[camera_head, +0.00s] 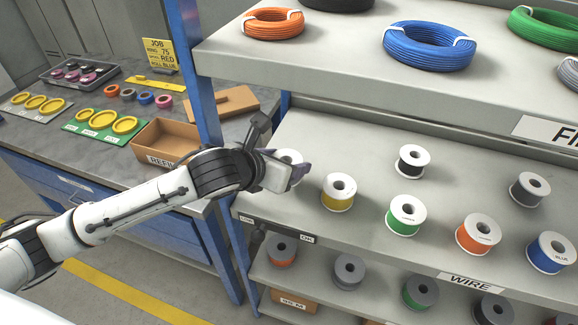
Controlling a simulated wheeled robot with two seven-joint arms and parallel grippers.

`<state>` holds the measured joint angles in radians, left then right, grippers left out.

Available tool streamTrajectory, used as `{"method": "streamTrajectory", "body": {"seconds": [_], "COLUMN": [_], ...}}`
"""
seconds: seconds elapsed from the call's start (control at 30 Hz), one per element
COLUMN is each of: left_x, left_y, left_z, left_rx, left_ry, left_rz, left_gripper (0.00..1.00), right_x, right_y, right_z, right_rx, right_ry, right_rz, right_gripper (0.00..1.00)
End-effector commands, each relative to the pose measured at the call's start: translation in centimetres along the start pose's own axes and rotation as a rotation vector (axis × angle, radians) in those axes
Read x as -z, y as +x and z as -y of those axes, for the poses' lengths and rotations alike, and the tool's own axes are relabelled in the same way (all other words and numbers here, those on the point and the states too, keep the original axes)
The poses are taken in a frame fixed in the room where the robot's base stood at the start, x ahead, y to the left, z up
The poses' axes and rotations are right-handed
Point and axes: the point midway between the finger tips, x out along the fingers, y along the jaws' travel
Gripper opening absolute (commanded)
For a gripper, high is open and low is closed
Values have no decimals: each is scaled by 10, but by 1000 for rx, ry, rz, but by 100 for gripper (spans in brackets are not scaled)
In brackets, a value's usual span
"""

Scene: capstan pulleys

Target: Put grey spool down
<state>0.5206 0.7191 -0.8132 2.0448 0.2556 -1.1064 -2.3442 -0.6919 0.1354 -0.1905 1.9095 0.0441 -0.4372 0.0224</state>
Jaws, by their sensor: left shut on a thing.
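My left gripper (296,174) is at the left end of the middle shelf, shut on a spool. Only the pale upper rim of this spool (288,156) shows behind the fingers; its winding is hidden, so I cannot tell its colour. I cannot tell whether its base touches the shelf. A grey spool (529,189) stands upright at the right of the same shelf, well away from the gripper. My right gripper is not in view.
On the middle shelf (300,128) stand yellow (338,192), black (411,161), green (405,214), orange (478,233) and blue (551,252) spools. The yellow one is just right of my gripper. Wire coils lie on the shelf above. A blue post (196,80) stands left.

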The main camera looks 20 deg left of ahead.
Motion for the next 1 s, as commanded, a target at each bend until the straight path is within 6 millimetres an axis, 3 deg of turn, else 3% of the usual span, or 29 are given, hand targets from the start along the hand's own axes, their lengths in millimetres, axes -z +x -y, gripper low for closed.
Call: {"method": "streamTrajectory", "body": {"seconds": [0.03, 0.13, 0.53, 0.57, 0.63, 1.0], "left_x": [14, 24, 27, 28, 28, 25], "left_y": [8, 17, 21, 21, 20, 18], "left_z": [3, 4, 4, 4, 4, 4], "left_rx": [4, 7, 6, 6, 6, 7], "left_ry": [-2, 2, 6, 5, 5, 4], "left_rz": [-13, -10, -7, -9, -9, -9], "left_gripper": [26, 26, 26, 62, 74, 76], "right_x": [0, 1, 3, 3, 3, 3], "right_y": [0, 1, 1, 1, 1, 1], "right_z": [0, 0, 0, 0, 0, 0], "right_rx": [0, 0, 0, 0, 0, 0], "right_ry": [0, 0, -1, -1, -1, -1], "right_rz": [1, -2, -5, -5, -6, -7], "right_gripper": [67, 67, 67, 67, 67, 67]}}
